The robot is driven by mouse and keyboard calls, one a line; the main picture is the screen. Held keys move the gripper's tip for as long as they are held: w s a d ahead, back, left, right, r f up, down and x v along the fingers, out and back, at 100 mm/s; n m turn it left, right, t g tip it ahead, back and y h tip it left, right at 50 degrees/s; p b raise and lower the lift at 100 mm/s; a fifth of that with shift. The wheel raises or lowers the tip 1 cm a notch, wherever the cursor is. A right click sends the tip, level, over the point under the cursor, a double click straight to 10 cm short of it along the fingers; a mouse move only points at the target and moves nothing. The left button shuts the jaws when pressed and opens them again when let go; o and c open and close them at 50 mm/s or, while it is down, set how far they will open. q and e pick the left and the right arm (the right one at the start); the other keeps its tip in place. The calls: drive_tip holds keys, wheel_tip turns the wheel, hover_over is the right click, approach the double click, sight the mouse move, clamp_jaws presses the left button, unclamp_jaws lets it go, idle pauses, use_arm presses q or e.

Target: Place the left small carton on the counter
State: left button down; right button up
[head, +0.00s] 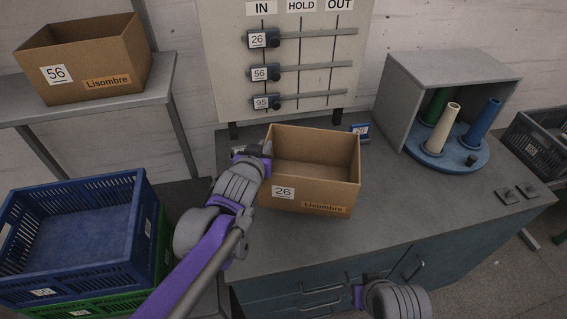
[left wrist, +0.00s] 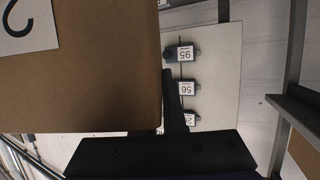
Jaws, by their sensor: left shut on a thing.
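A brown open-topped carton (head: 335,197) labelled 26 and Lisombre is over the middle of the grey counter (head: 400,225). It looks upright and empty. I cannot tell whether its bottom touches the counter. My left gripper (head: 263,157) is shut on the carton's left wall near the top rim. In the left wrist view the carton's brown side (left wrist: 85,90) fills the left part, beside the dark gripper (left wrist: 165,140). Part of my right arm shows at the bottom of the head view; its fingers cannot be made out.
A board (head: 225,60) with IN, HOLD and OUT columns stands behind the carton. A grey box with coloured cones (head: 440,135) is at right. Another carton (head: 125,60), labelled 56, sits on a shelf at left. Blue crate (head: 75,265) is lower left.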

use_arm(q)
wheel_tip(320, 180, down, 4)
drive_tip(key=shift+w+f, duration=0.1)
drive_tip(key=shift+w, duration=0.05)
drive_tip(key=shift+f+b, duration=0.5)
drive_tip(key=shift+f, duration=1.5)
drive_tip(key=c, duration=1)
unclamp_jaws()
